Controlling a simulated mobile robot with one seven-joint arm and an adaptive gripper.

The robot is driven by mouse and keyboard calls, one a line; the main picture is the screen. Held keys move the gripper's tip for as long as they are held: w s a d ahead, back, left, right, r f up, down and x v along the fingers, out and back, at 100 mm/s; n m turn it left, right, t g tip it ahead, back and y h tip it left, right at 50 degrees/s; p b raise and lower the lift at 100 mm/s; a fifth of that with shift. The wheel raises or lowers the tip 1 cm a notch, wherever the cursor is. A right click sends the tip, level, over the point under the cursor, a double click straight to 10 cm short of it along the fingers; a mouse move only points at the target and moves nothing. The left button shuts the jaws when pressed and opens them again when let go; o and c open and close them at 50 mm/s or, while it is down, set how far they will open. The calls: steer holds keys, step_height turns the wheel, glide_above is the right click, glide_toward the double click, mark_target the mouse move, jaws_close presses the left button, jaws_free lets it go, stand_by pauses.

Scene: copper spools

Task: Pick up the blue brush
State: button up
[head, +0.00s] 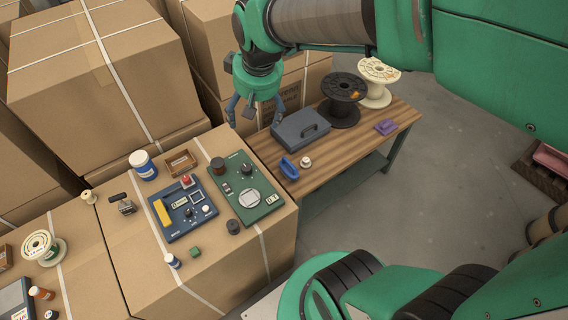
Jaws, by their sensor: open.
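A small blue item (289,168), which looks like the blue brush, lies on the left front part of the wooden table (345,152), near its edge with the cardboard boxes. Its bristles cannot be made out. My gripper (241,115) points down with its fingers apart and nothing between them. It is up and to the left of the blue item in the head view, apart from it, near the table's back left corner. Its exact height is hard to tell.
A grey case (301,130) sits just behind the blue item, and a small white knob-like piece (305,162) is right beside it. A black spool (343,96), a cream spool (377,82) and a purple item (386,127) stand farther right. A green panel (246,187) lies on the box at left.

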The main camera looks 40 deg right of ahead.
steer(key=w+d+f+g, duration=0.1)
steer(key=w+d+f, duration=0.5)
steer(key=w+f, duration=0.2)
steer(key=g, duration=0.3)
glide_above(289, 168)
steer(key=d, duration=0.2)
step_height(289, 168, down, 35)
steer(key=shift+w+a+y, duration=0.25)
steer(key=shift+y, duration=0.05)
steer(key=shift+f+b, duration=1)
steer(key=shift+f, duration=3.2)
